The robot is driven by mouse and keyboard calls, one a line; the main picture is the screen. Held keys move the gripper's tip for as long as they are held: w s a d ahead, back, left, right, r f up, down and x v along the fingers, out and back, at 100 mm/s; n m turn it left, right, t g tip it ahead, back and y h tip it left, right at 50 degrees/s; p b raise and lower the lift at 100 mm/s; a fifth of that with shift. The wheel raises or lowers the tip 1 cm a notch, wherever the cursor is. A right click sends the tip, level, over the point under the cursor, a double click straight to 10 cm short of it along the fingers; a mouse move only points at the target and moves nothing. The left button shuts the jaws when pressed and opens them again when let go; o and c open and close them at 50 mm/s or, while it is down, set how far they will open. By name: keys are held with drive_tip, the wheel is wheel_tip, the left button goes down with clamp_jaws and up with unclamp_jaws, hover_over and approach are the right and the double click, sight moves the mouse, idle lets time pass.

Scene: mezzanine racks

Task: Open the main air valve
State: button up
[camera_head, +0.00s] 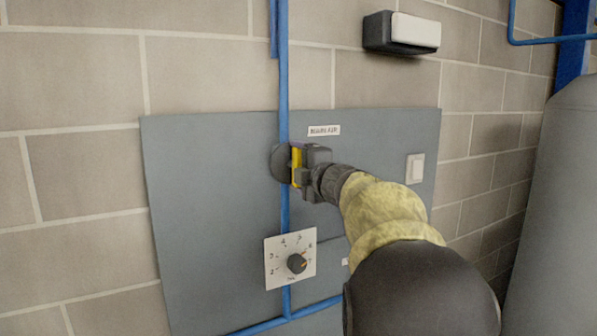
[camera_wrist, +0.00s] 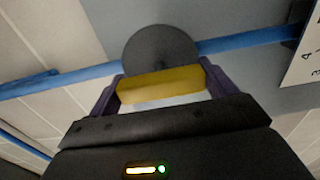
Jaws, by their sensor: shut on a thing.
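The main air valve is a round dark grey body (camera_head: 280,163) on a vertical blue pipe, with a yellow handle (camera_head: 296,166). In the head view the handle stands upright, in line with the pipe. My gripper (camera_head: 300,167) is at the handle, coming from the right. In the wrist view the round valve body (camera_wrist: 160,55) sits behind the yellow handle (camera_wrist: 160,84), which spans the space between my two fingers. My gripper (camera_wrist: 160,88) is shut on the handle. A label (camera_head: 324,130), apparently reading "MAIN AIR", is above and right of the valve.
A grey panel (camera_head: 200,220) on a block wall carries a dial plate (camera_head: 290,260) with a black knob below the valve and a white switch (camera_head: 416,168) at right. A lamp (camera_head: 402,33) hangs above. A large grey tank (camera_head: 560,200) stands at right.

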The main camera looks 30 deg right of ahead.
idle(0.4)
drive_tip(key=o, duration=0.9)
drive_tip(key=shift+c, duration=0.2)
drive_tip(key=s+b, duration=0.2)
drive_tip(key=s, duration=1.5)
drive_tip(key=shift+s+d, duration=0.25)
